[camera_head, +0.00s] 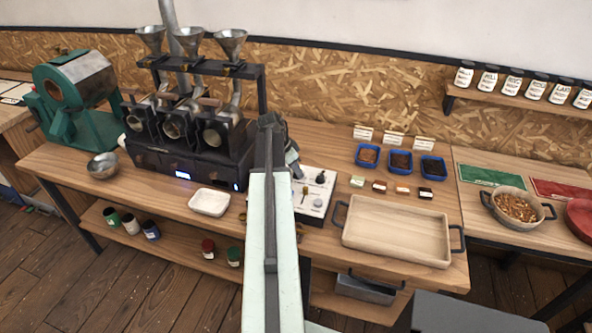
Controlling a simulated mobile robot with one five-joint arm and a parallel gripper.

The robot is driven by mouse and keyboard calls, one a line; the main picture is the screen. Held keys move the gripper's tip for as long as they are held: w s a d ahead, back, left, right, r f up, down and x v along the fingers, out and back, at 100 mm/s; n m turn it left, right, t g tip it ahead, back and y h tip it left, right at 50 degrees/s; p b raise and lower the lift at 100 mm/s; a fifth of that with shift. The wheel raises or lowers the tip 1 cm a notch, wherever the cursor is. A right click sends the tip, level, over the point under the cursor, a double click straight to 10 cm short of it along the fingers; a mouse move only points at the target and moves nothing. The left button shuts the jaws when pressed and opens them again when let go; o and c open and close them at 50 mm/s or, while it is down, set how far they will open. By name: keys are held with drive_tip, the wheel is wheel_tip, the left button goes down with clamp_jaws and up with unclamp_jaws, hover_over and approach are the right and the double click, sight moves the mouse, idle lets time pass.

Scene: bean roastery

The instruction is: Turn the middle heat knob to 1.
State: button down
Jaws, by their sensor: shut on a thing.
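A small white control panel (312,208) with several small knobs and switches stands on the table just right of my arm. A black-topped control (320,178) stands near its back edge. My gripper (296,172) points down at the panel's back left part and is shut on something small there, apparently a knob. My arm hides much of the gripper and the panel's left side. Which knob it is, and its pointer and numbers, cannot be made out. A black roaster (205,168) with three drums and funnels stands left of my arm, with blue displays on its front.
A wooden tray (398,232) with dark handles lies right of the panel. Small blocks (380,187) and blue bins (401,163) lie behind it. A white dish (210,202) and metal bowl (103,166) sit left of my arm. A green machine (80,95) stands far left.

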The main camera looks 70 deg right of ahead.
drive_tip(key=shift+s, duration=0.1)
drive_tip(key=n+t, duration=0.1)
drive_tip(key=n, duration=0.2)
drive_tip(key=shift+s+a+n+h, duration=0.1)
drive_tip(key=shift+a+n+h, duration=0.05)
drive_tip(key=shift+n+h, duration=0.2)
drive_tip(key=n+t, duration=0.1)
drive_tip(key=n, duration=0.2)
drive_tip(key=shift+s+n, duration=0.1)
drive_tip(key=shift+n, duration=0.15)
drive_tip(key=n+t, duration=0.1)
drive_tip(key=n, duration=0.2)
drive_tip(key=shift+n+t, duration=0.4)
drive_tip(key=n+t, duration=0.1)
drive_tip(key=n, duration=0.2)
drive_tip(key=shift+s+n, duration=0.1)
drive_tip(key=shift+n, duration=0.2)
drive_tip(key=n, duration=0.1)
drive_tip(key=n+t+y, duration=0.1)
drive_tip(key=n, duration=0.2)
drive_tip(key=shift+s+d+n+t+y, duration=0.1)
drive_tip(key=shift+d+n+t+y, duration=0.15)
drive_tip(key=shift+n+t, duration=0.05)
drive_tip(key=shift+n+t+y, duration=0.3)
drive_tip(key=shift+n+y, duration=0.5)
drive_tip(key=shift+n, duration=1.5)
